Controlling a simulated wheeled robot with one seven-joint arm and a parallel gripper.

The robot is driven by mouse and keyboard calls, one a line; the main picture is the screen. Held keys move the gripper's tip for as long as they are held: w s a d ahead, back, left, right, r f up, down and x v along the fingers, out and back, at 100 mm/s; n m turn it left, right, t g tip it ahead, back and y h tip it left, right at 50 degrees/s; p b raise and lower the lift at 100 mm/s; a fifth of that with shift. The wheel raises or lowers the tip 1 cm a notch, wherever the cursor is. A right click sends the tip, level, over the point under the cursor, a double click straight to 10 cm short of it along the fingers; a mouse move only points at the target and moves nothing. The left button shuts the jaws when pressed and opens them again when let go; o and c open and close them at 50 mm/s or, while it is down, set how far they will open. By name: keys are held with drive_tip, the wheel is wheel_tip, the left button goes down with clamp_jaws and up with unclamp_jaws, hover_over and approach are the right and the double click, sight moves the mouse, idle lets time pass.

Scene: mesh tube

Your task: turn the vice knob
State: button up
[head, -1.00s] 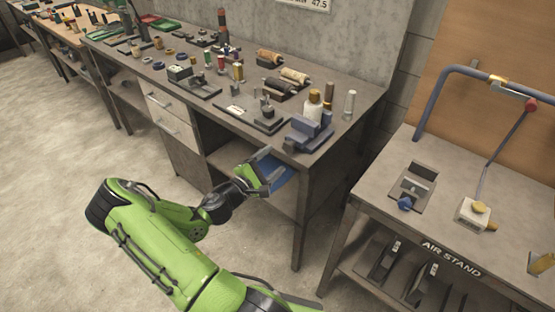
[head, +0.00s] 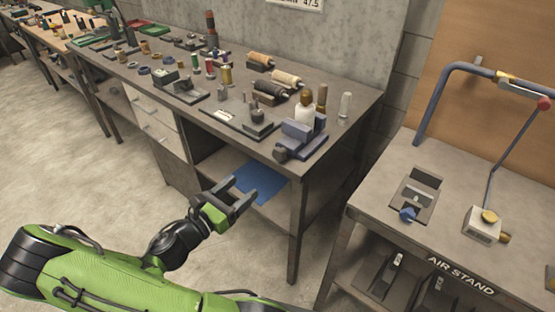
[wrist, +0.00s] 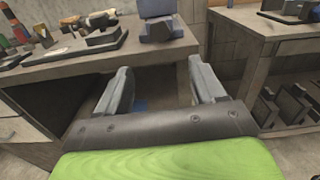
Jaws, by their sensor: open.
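The blue-grey vice (head: 301,136) sits at the near right corner of the long workbench. Its dark round knob (head: 281,154) faces the front edge of the bench. The vice also shows at the top of the wrist view (wrist: 160,22), cut off by the frame edge. My gripper (head: 246,197) is open and empty, in front of the bench, below and left of the vice. It touches nothing that I can see. In the wrist view its two fingers (wrist: 162,88) are spread wide below the vice.
The workbench top (head: 230,139) carries spools, bottles and small fixtures. A blue sheet (head: 262,183) lies on the shelf under it. A second table (head: 380,205), labelled AIR STAND, stands right with a gap between. The floor (head: 90,180) at left is clear.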

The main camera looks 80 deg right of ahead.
sight(277, 157)
drive_tip(key=b+x, duration=0.2)
drive_tip(key=x, duration=1.3)
drive_tip(key=c, duration=1.1)
drive_tip(key=shift+o, duration=0.2)
drive_tip(key=m, duration=0.5)
